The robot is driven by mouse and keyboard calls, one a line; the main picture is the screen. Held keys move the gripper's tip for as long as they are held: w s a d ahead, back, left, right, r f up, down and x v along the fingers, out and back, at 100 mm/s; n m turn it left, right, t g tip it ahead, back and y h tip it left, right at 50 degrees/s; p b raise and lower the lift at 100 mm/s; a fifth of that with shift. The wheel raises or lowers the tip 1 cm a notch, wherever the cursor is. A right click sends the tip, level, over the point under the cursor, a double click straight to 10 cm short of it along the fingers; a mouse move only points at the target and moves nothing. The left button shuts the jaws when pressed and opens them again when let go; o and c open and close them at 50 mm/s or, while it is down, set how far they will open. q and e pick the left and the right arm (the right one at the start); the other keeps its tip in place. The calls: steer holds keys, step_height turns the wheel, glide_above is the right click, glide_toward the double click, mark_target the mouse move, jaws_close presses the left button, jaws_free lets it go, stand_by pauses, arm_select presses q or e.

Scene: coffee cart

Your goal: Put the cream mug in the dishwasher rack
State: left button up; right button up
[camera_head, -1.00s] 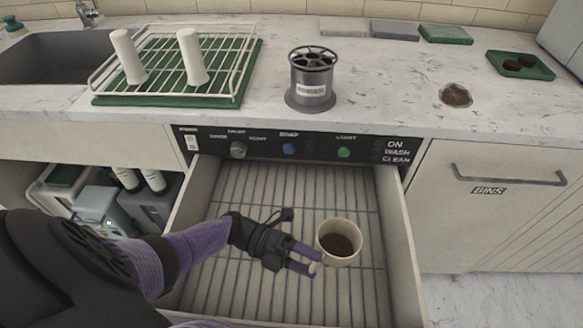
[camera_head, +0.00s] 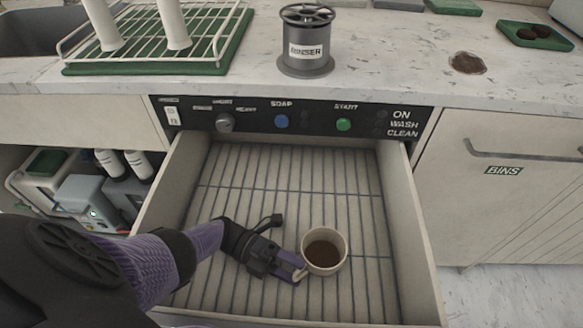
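The cream mug (camera_head: 341,262) is upright in the open dishwasher drawer, low over the slatted rack (camera_head: 240,172), right of the middle. Dark brown contents show inside it. I cannot tell whether its base touches the slats. My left gripper (camera_head: 296,271) is at the mug's lower left side, with its fingers around a small pale part that looks like the handle. The fingers hide most of that part. My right gripper is not in view.
The drawer walls (camera_head: 417,235) enclose the rack; the slats behind the mug are bare. The control panel (camera_head: 260,122) has a knob, a blue button and a green button (camera_head: 344,124). A rinser (camera_head: 305,62) and a drying rack (camera_head: 75,42) stand on the counter.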

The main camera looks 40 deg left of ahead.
arm_select(q)
steer(key=shift+a, duration=0.35)
steer(key=a+b, duration=0.1)
steer(key=a, duration=0.1)
steer(key=a+b, duration=0.1)
steer(key=a, duration=0.1)
steer(key=s+a+b, duration=0.1)
steer(key=a, duration=0.1)
steer(key=shift+a, duration=0.35)
steer(key=shift+r, duration=0.2)
